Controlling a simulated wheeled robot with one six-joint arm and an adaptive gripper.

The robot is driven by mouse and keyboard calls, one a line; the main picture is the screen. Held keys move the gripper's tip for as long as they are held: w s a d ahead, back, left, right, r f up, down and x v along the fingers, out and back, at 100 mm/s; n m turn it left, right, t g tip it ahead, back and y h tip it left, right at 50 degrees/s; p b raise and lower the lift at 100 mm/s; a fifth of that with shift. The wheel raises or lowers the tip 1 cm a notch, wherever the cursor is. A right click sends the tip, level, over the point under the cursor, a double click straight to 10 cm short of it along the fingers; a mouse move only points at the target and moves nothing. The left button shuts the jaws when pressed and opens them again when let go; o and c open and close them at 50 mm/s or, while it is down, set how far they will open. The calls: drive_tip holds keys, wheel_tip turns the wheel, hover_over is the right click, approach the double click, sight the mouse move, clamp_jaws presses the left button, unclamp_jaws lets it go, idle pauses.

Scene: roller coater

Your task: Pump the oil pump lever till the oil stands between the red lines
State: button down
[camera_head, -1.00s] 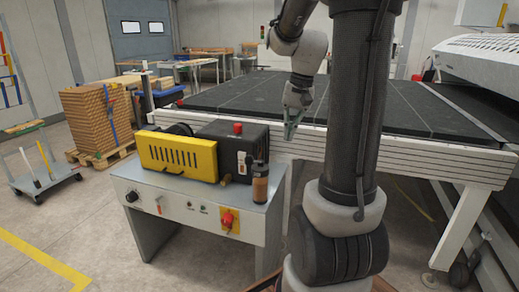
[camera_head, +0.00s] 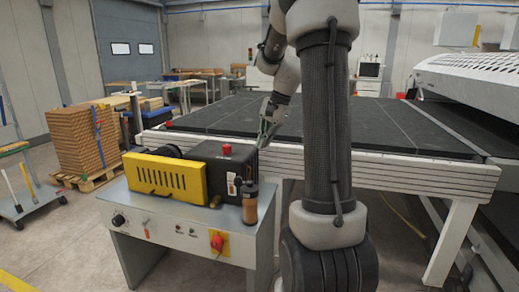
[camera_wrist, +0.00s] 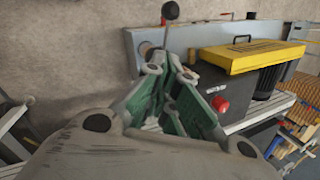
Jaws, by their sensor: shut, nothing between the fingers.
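The machine's grey cabinet (camera_head: 178,238) stands in front of me in the head view. A small brown cylinder with a dark top (camera_head: 250,205) stands at its right end. In the wrist view a thin rod with a black ball (camera_wrist: 170,11) rises beyond the fingers and looks like the pump lever. Its foot is hidden. My gripper (camera_head: 266,138) is shut and empty, in the air just beyond the right side of the black box. Its green fingers (camera_wrist: 172,62) point toward the rod and look apart from it. I cannot make out the red lines or oil level.
A yellow cover (camera_head: 165,178) and a black box (camera_head: 228,160) with a red button (camera_head: 227,148) sit on the cabinet. A red switch (camera_head: 217,242) is on its front. A wide dark conveyor bed (camera_head: 215,119) lies behind. A pallet of boards (camera_head: 84,140) stands left.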

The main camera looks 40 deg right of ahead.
drive_tip(key=w+a+f, duration=0.1)
drive_tip(key=a+f, duration=0.4)
drive_tip(key=f, duration=0.4)
drive_tip(key=shift+w+a+f, duration=0.2)
drive_tip(key=shift+w+f, duration=0.05)
drive_tip(key=shift+f, duration=0.15)
drive_tip(key=shift+f, duration=0.1)
